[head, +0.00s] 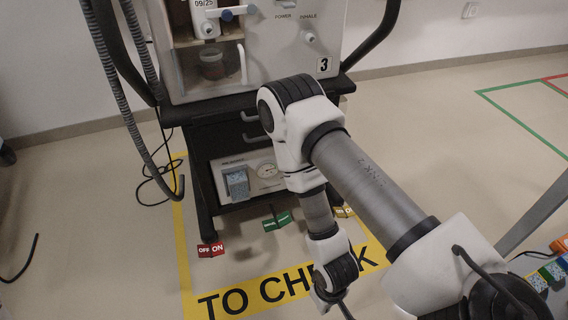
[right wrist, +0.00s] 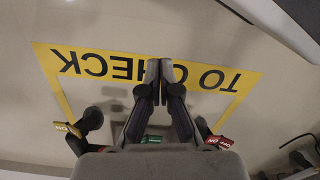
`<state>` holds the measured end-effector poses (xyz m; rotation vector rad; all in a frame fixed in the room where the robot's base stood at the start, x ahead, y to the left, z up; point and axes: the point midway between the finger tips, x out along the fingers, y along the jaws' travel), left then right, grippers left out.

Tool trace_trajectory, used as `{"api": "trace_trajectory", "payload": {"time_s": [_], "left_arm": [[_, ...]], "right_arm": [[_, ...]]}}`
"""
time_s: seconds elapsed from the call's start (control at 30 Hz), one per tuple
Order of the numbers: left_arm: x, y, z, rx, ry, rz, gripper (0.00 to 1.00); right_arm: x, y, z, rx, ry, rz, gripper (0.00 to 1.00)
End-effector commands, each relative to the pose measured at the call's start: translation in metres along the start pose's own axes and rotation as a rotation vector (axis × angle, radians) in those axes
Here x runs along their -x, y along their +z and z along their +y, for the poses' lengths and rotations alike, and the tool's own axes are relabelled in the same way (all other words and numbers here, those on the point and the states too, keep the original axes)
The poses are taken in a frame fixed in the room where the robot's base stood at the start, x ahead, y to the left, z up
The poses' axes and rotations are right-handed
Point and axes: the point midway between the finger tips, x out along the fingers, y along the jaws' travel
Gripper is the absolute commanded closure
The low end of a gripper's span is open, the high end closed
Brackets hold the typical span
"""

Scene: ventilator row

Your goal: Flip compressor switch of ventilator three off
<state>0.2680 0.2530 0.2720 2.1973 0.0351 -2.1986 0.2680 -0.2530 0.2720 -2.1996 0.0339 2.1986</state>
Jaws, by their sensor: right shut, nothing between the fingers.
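My right arm crosses in front of the cart's right side. My right gripper (right wrist: 160,72) is shut and empty, above the floor lettering in the right wrist view. The compressor panel does not show there. My left gripper is not in view.
Red (head: 211,249), green (head: 277,221) and yellow (head: 344,212) tagged pedals sit at the cart's feet. Grey hoses (head: 138,120) hang at the left. Yellow "TO CHECK" marking (head: 245,296) lies on the floor. Coloured blocks (head: 552,272) lie at the lower right.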

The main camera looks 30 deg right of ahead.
Motion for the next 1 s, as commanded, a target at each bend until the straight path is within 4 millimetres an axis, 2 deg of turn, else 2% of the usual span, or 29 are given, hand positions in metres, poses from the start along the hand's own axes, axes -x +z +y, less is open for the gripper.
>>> {"api": "trace_trajectory", "payload": {"time_s": [0.07, 0.13, 0.17, 0.2, 0.27, 0.3, 0.4, 0.5, 0.6, 0.7, 1.0], "left_arm": [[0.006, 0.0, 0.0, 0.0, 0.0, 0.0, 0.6], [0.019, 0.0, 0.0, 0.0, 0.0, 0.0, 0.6], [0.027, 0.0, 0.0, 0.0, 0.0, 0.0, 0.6], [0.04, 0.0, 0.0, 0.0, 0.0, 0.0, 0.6], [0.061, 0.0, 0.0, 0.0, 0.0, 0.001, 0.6], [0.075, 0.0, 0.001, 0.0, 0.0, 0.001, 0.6], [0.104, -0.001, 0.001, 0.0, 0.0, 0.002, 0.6], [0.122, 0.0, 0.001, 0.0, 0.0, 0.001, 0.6], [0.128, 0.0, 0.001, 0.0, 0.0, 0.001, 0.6], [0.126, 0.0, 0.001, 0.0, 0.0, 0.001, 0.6], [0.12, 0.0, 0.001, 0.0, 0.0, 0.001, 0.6]], "right_arm": [[-0.003, -0.012, 0.001, 0.027, 0.003, 0.041, 1.0], [-0.01, -0.042, 0.005, 0.106, 0.021, 0.149, 1.0], [-0.014, -0.061, 0.008, 0.159, 0.039, 0.22, 1.0], [-0.019, -0.093, 0.014, 0.251, 0.082, 0.341, 1.0], [-0.021, -0.144, 0.028, 0.416, 0.201, 0.548, 1.0], [-0.017, -0.175, 0.04, 0.531, 0.318, 0.685, 1.0], [0.01, -0.229, 0.069, 0.784, 0.7, 0.956, 1.0], [0.043, -0.245, 0.089, 0.938, 1.087, 1.091, 1.0], [0.062, -0.244, 0.097, 0.999, 1.331, 1.132, 1.0], [0.065, -0.243, 0.099, 1.014, 1.407, 1.136, 1.0], [0.062, -0.246, 0.099, 1.013, 1.404, 1.137, 1.0]]}}
